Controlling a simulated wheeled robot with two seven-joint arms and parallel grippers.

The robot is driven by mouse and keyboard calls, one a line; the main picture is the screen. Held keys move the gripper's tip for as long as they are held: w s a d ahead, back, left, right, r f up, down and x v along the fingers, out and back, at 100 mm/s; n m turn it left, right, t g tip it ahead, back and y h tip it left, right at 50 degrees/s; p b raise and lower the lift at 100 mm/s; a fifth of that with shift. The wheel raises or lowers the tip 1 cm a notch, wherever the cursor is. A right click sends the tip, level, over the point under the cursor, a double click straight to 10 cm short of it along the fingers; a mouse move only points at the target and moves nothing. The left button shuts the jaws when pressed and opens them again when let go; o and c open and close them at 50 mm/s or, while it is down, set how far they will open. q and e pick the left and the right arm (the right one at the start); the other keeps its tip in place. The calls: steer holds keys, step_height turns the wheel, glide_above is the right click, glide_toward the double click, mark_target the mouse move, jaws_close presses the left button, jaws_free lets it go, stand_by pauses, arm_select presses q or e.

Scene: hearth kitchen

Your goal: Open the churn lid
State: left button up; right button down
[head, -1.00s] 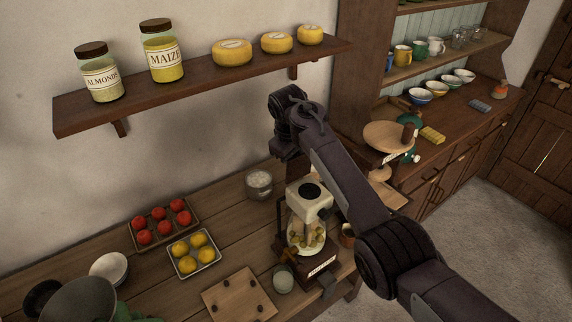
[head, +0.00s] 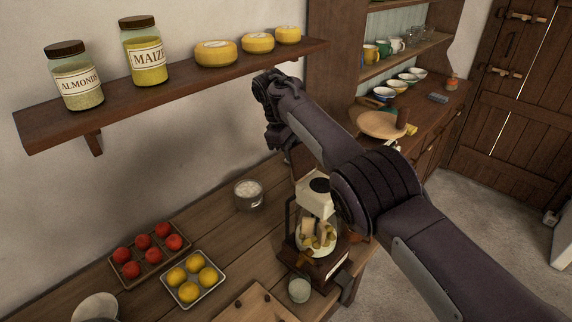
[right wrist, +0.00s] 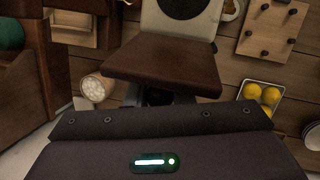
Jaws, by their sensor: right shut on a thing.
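The churn stands on the wooden counter (head: 225,245). It has a glass jar (head: 318,238), a cream top (head: 313,200) with a dark round opening (head: 319,185), and a dark wooden base (head: 318,268). In the right wrist view a brown wooden panel, which looks like the churn lid (right wrist: 165,65), stands away from the cream top (right wrist: 180,18), whose dark round opening is partly visible. My right gripper (right wrist: 165,97) is shut at the panel's near edge; its fingertips are mostly hidden. In the head view it (head: 274,138) is beyond the churn, below the shelf. My left gripper is not in view.
A glass jar (head: 249,195) stands left of the churn and a small glass (head: 299,290) in front. Trays of red fruit (head: 148,250) and yellow fruit (head: 195,277) lie further left. The shelf (head: 190,86) is above; a dresser (head: 425,120) and a wooden scale pan (head: 380,125) are right.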

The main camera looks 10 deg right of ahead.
stand_by(0.3)
steer(key=shift+f, duration=0.1)
steer(key=c, duration=1.3)
jaws_free()
steer(key=shift+o, duration=0.2)
